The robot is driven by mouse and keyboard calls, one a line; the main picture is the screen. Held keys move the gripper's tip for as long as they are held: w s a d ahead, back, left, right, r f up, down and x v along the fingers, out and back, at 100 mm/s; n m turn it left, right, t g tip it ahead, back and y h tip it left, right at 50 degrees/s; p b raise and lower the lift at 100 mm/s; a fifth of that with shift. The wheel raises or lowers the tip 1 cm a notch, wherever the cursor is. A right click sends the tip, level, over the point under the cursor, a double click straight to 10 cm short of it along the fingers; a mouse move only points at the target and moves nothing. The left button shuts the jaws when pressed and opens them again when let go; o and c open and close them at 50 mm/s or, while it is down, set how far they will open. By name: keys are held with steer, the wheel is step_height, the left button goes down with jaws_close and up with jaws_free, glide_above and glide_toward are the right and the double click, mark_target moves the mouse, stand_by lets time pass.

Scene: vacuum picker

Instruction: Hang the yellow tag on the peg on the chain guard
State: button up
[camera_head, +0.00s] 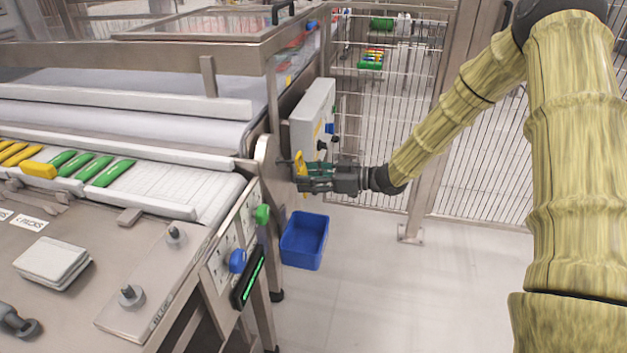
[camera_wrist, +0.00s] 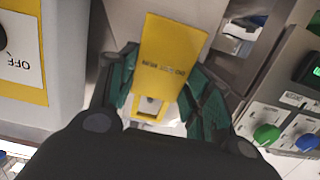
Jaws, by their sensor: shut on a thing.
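The yellow tag (camera_wrist: 168,52) is held between the green-padded fingers of my gripper (camera_wrist: 163,90) in the wrist view. It has dark print across it and a pale slot near its lower end. In the head view the tag (camera_head: 300,164) shows as a small yellow patch at my gripper (camera_head: 306,178), beside the machine's end. My gripper is shut on it. I cannot make out the peg; the tag and gripper may hide it. The chain guard is not clear either; a pale surface lies behind the tag in the wrist view.
A grey switch box (camera_head: 313,108) stands just behind my gripper; its yellow panel marked OFF (camera_wrist: 22,62) is close at left in the wrist view. A blue bin (camera_head: 304,241) is on the floor below. A wire fence (camera_head: 385,120) stands behind. Green and blue buttons (camera_wrist: 267,134) are at right.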

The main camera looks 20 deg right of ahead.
steer(key=shift+b+x, duration=0.6)
steer(key=shift+x, duration=1.45)
steer(key=shift+f, duration=0.3)
steer(key=o, duration=1)
steer(key=shift+c, duration=0.2)
